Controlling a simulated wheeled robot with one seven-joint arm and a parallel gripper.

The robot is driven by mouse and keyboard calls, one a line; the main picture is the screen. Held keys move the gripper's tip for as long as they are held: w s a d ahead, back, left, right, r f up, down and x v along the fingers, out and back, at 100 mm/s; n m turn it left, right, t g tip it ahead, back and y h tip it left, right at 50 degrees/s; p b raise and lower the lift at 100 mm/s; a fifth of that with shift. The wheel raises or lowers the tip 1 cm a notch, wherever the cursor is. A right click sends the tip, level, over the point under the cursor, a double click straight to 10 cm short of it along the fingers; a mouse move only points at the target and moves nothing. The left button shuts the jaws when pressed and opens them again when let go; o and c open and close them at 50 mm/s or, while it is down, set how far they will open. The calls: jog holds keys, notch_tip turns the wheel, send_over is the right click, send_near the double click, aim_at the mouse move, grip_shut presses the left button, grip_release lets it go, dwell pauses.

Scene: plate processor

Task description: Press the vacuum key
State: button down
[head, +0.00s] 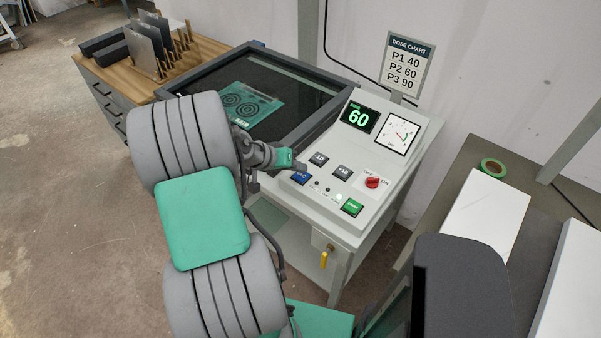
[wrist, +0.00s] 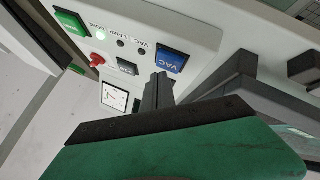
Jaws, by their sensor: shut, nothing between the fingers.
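The vacuum key is a blue square key marked VAC (wrist: 171,62) on the sloped panel in the wrist view. In the head view it is the blue key (head: 301,178) at the panel's left end, partly covered by my gripper (head: 299,167). My gripper is shut and empty, and its fingertips (wrist: 158,78) point at the panel beside the key's lower edge in the wrist view. I cannot tell whether the tips touch the panel.
The panel also has grey -10 (head: 319,159) and +10 (head: 342,172) keys, a red knob (head: 372,183), a green key (head: 352,207), a display reading 60 (head: 358,117) and a gauge (head: 397,134). A dark-framed glass bed (head: 310,92) lies beside it. A small lamp glows.

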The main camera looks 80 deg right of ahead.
aim_at(299, 176)
jog(key=shift+r+p, duration=2.1)
jog(key=shift+r, duration=0.85)
